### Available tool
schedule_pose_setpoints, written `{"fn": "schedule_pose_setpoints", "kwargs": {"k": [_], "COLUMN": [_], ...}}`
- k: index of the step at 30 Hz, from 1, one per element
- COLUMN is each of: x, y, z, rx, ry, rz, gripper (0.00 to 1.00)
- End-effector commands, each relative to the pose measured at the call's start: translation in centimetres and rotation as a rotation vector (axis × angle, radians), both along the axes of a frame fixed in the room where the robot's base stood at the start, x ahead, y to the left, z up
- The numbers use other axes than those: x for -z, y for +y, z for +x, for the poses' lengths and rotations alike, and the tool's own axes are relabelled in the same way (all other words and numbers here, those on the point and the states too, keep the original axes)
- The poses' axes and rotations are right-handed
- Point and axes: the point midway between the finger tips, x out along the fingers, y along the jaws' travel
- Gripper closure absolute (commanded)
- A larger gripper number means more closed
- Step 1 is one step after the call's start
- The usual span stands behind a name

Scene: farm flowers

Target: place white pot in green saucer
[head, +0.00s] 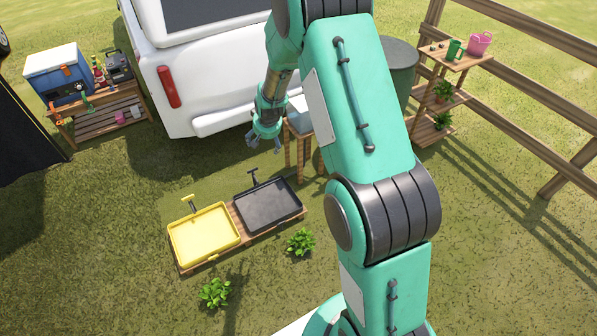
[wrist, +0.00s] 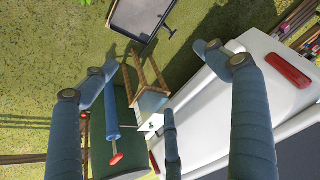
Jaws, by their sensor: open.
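I cannot make out a white pot or a green saucer in either view. My gripper (head: 265,141) is open and empty, raised in front of the white vehicle's rear and beside a wooden stool (head: 301,131). In the wrist view my gripper (wrist: 155,57) shows its fingers spread wide, with the stool (wrist: 147,77) and grass beyond them. A pale surface (wrist: 150,121) shows by the stool, partly behind a finger; I cannot tell what it is. My arm hides part of the head view's middle.
A yellow tray (head: 204,236) and a black tray (head: 268,207) lie on a low wooden board. The white vehicle (head: 205,85) stands behind. A dark green barrel (head: 402,75) and a shelf (head: 441,86) stand at right. Open grass lies in front.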

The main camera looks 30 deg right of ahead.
Motion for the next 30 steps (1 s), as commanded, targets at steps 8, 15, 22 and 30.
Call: {"fn": "schedule_pose_setpoints", "kwargs": {"k": [8, 15, 22, 30], "x": [-10.2, -17.6, -23.7, -29.4], "y": [2.6, 4.7, 6.6, 8.6], "z": [-3.8, -8.3, -13.4, -20.4], "rx": [-0.038, -0.069, -0.096, -0.129], "ry": [-0.013, -0.021, -0.029, -0.037], "rz": [-0.003, -0.007, -0.010, -0.018], "gripper": [0.13, 0.13, 0.13, 0.13]}}
